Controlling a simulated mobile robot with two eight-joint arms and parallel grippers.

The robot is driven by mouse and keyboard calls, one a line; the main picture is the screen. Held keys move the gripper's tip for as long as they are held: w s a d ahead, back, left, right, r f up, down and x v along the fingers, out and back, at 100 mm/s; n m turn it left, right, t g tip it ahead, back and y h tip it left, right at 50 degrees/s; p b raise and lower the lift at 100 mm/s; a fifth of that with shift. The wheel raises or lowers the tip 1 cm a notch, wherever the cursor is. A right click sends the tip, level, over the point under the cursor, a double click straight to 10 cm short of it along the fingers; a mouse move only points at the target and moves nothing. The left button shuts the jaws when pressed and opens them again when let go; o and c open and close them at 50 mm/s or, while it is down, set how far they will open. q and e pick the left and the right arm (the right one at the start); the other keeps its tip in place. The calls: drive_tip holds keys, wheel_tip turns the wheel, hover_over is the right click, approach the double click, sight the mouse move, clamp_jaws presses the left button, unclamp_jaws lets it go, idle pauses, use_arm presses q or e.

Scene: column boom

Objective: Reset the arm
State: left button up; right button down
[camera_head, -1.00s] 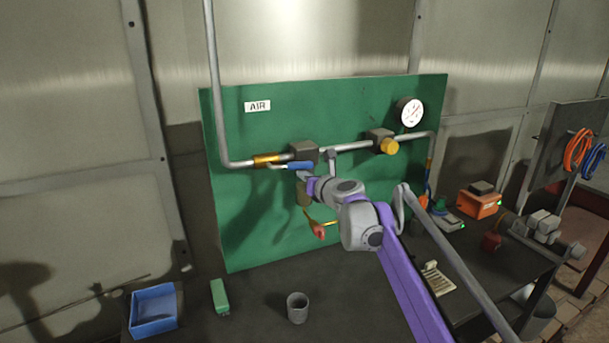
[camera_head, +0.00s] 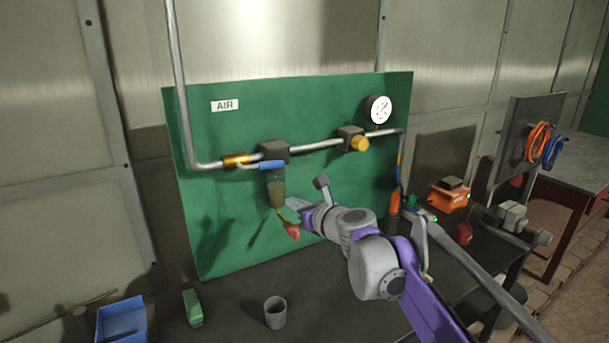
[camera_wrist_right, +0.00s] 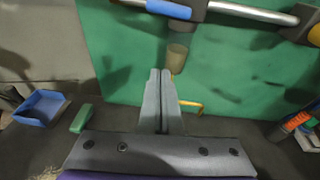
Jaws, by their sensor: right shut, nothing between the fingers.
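My right arm (camera_head: 350,230) reaches in from the lower right, in front of the green panel. Its gripper (camera_head: 282,207) is small in the head view, just right of the filter bowl and apart from the pipework. In the right wrist view the gripper (camera_wrist_right: 162,74) shows its two grey fingers side by side, shut with nothing between them. The blue valve handle (camera_head: 271,165) lies level along the pipe; it also shows at the top of the wrist view (camera_wrist_right: 168,9). The brownish filter bowl (camera_head: 276,192) hangs below. My left gripper is not in view.
The green panel (camera_head: 215,230) carries a gauge (camera_head: 377,110), a yellow knob (camera_head: 360,143) and a red-ended yellow lever (camera_head: 292,231). A blue bin (camera_head: 122,322), green block (camera_head: 193,308) and grey cup (camera_head: 275,312) stand on the dark bench. Tools crowd the right side.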

drive_tip(key=s+d+f+n+g+h, duration=0.2)
drive_tip(key=s+d+f+n, duration=0.6)
drive_tip(key=s, duration=0.5)
drive_tip(key=s+d+f+n+g+h, duration=0.2)
drive_tip(key=s+d+f+n+h, duration=0.2)
drive_tip(key=s+d+f+n, duration=0.4)
drive_tip(key=s+d+f+n+g+h, duration=0.3)
drive_tip(key=s+d+f+n, duration=0.6)
drive_tip(key=s, duration=0.8)
wheel_tip(320, 180, down, 5)
drive_tip(key=n, duration=0.3)
drive_tip(key=shift+s+f+n, duration=0.15)
drive_tip(key=shift+s+n, duration=0.15)
drive_tip(key=shift+s, duration=0.1)
